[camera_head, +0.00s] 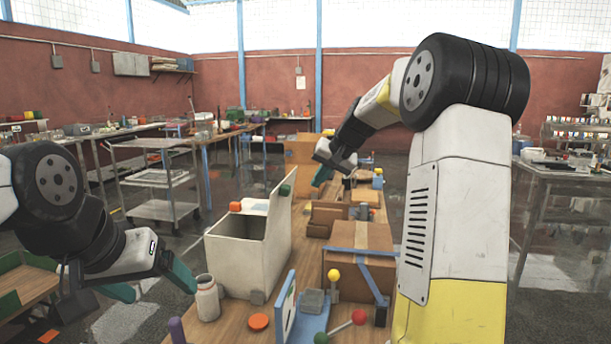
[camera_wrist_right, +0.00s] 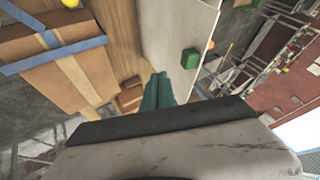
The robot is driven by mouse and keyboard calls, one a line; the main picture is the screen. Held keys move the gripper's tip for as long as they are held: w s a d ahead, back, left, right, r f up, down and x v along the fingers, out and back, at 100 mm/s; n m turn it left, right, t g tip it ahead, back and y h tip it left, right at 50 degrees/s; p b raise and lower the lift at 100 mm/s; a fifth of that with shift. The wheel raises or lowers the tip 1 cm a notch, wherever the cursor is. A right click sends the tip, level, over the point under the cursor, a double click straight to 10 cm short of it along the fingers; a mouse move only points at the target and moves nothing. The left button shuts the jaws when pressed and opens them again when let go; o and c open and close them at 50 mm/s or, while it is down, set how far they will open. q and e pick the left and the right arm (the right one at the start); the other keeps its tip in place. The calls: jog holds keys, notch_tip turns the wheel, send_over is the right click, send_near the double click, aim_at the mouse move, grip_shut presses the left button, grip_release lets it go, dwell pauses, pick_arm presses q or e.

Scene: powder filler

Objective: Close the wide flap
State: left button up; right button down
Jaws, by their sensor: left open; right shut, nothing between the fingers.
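A pale grey box (camera_head: 232,262) stands open on the wooden table, its inside partly showing. A tall panel, apparently the wide flap (camera_head: 281,212), rises upright at its right side with a green knob (camera_head: 285,189). In the right wrist view the pale panel (camera_wrist_right: 178,32) shows with the green knob (camera_wrist_right: 190,61) on it. An orange knob (camera_head: 235,206) sits at the box's far rim, by a smaller white flap (camera_head: 257,205). My right gripper (camera_head: 322,175) is shut and empty, above and right of the panel. My left gripper (camera_head: 152,284) is open and empty, left of the box.
A white jar (camera_head: 207,298) stands at the box's front left corner. An orange disc (camera_head: 258,322), a blue-framed stand (camera_head: 287,310) and a red-and-green dumbbell shape (camera_head: 341,329) lie in front. A taped cardboard box (camera_head: 360,250) stands to the right, close to the panel.

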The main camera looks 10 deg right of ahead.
jog(key=w+a+f, duration=0.3)
jog(key=w+a, duration=0.1)
jog(key=a, duration=0.1)
jog(key=shift+w+a+f, duration=0.2)
jog(key=shift+w+f, duration=0.1)
